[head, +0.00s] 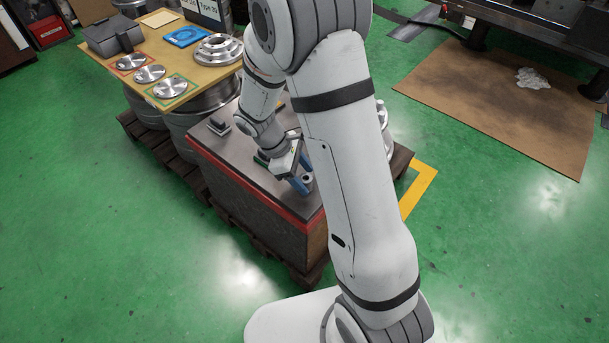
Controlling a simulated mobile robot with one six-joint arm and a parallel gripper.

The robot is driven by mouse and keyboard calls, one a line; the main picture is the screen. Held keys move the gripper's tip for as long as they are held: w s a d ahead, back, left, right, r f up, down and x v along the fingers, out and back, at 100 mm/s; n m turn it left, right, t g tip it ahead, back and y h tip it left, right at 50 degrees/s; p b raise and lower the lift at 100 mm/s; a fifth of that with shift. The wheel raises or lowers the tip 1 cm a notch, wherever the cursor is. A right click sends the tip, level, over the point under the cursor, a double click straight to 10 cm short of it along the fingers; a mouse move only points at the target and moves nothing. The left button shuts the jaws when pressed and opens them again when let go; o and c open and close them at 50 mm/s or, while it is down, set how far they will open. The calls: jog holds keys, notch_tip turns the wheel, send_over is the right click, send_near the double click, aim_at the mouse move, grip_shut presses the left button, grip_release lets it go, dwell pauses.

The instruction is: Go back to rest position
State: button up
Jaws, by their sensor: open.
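My white arm crosses the middle of the view and bends down over the fixture block (250,204), a dark-topped block with a red band near its top edge. My gripper (300,181), with blue fingers, is open, low over the block's top at its right part. A small round dark part (307,178) sits right by the fingers; I cannot tell whether they touch it. My arm hides part of the block's top and what stands behind it.
Pallets lie under the block. A brown mat (480,100) lies at right. Green floor is free at left.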

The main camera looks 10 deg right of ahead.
jog(key=p+v, duration=0.2)
jog(key=v, duration=0.5)
jog(key=s+d+r+m+t+y+p, duration=0.1)
jog(key=s+r+m+p, duration=0.3)
jog(key=r+p, duration=0.3)
jog(key=s+d+r+m+t+y+p, duration=0.2)
jog(key=s+r+m+p, duration=0.2)
jog(key=r, duration=1.4)
jog(key=s+d+r+m+t+y+p, duration=0.2)
jog(key=s+r+m+p, duration=0.3)
jog(key=r+p, duration=0.6)
jog(key=s+r, duration=0.1)
jog(key=s, duration=0.1)
jog(key=shift+s+r+p, duration=0.25)
jog(key=shift+s+p, duration=0.05)
jog(key=shift+s, duration=0.05)
jog(key=shift+d, duration=0.1)
